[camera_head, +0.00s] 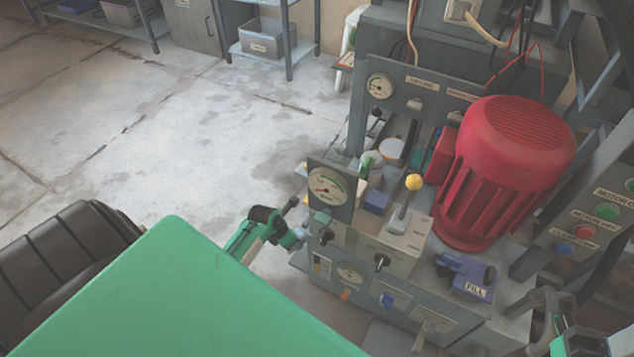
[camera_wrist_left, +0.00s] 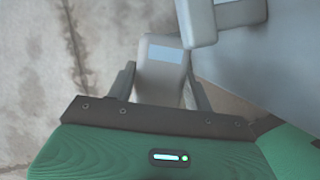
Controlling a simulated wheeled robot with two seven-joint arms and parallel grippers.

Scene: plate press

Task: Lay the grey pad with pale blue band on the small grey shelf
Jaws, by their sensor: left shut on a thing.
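My left gripper (camera_head: 284,226) is beside the left side of the press, above the floor. In the left wrist view the left gripper (camera_wrist_left: 160,88) is shut on the grey pad (camera_wrist_left: 150,84), with one dark finger on each side. The pad's pale blue band (camera_wrist_left: 165,54) faces the camera near its far end. The pad is small and mostly hidden in the head view. I cannot clearly make out the small grey shelf. My right gripper (camera_head: 545,305) is at the lower right edge, partly cut off, and I cannot tell its jaw state.
The press carries a pressure gauge (camera_head: 326,187), a yellow-knobbed lever (camera_head: 414,182), a red motor (camera_head: 507,170) and a blue fill part (camera_head: 465,275). In the left wrist view a grey rounded block (camera_wrist_left: 200,22) stands close to the pad's upper right. Open floor (camera_head: 190,130) lies left.

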